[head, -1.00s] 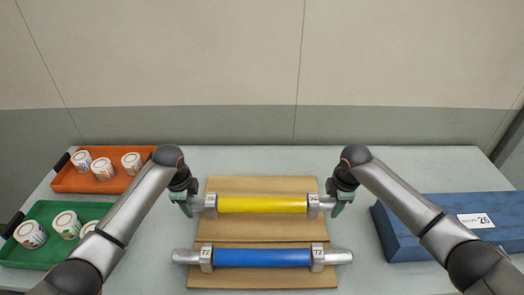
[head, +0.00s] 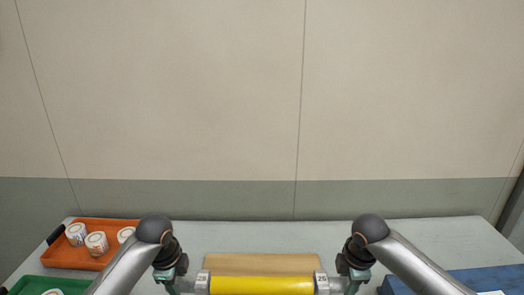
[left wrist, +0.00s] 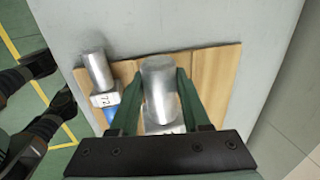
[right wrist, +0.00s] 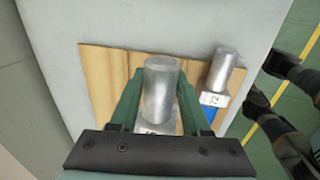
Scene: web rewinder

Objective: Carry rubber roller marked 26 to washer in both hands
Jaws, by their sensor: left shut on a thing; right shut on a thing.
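The roller appears raised above the wooden board (head: 262,263). At the right, a blue box (head: 455,282) is partly cut off; I cannot tell whether it is the washer.
Another roller, blue with metal ends (left wrist: 95,70), lies on the board on the operator's side. An orange tray (head: 75,257) with several white cups stands at the left, a green tray (head: 28,287) in front. The table behind the board is clear.

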